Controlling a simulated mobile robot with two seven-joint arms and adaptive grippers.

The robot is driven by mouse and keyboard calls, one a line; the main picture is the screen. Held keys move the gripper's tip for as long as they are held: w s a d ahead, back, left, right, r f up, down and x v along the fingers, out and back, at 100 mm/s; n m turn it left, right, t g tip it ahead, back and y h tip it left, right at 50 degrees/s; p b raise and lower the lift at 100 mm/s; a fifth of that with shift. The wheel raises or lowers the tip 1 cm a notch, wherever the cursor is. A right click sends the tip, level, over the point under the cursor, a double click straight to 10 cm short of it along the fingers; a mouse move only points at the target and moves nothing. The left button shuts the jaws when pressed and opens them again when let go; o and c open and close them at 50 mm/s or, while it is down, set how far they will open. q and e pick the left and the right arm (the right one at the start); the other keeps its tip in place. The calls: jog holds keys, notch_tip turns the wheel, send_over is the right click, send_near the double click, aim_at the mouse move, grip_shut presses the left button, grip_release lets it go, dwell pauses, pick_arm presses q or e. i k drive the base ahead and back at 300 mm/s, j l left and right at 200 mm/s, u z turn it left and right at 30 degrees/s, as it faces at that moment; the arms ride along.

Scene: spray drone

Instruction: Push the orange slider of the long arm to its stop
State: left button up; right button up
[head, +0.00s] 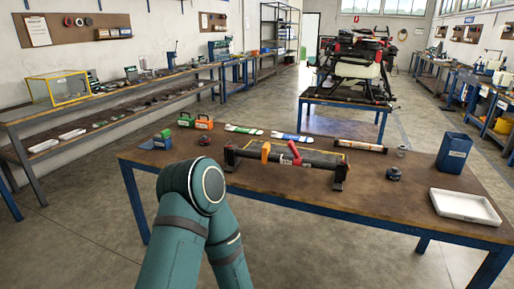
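The long arm (318,159) is a dark tube lying across two black supports on the workbench, near its middle. The orange slider (266,152) is a band around the tube, left of its middle. A red lever (294,153) stands tilted on the tube to the right of the slider, with a gap between them. A teal arm of mine shows its bent joint in front of the bench, to the left of the long arm. Neither of my grippers is in view.
The brown workbench (380,215) also bears a white tray (465,206), a blue bin (454,152), a dark round part (394,173), an orange-labelled tube (361,145) and small green and orange boxes (196,120). The bench front around the tray's left is clear. A drone (355,65) stands behind.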

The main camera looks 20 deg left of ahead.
aim_at(266, 149)
jog(key=k+j+z, duration=0.1)
jog(key=j+z, duration=0.25)
jog(key=j, duration=3)
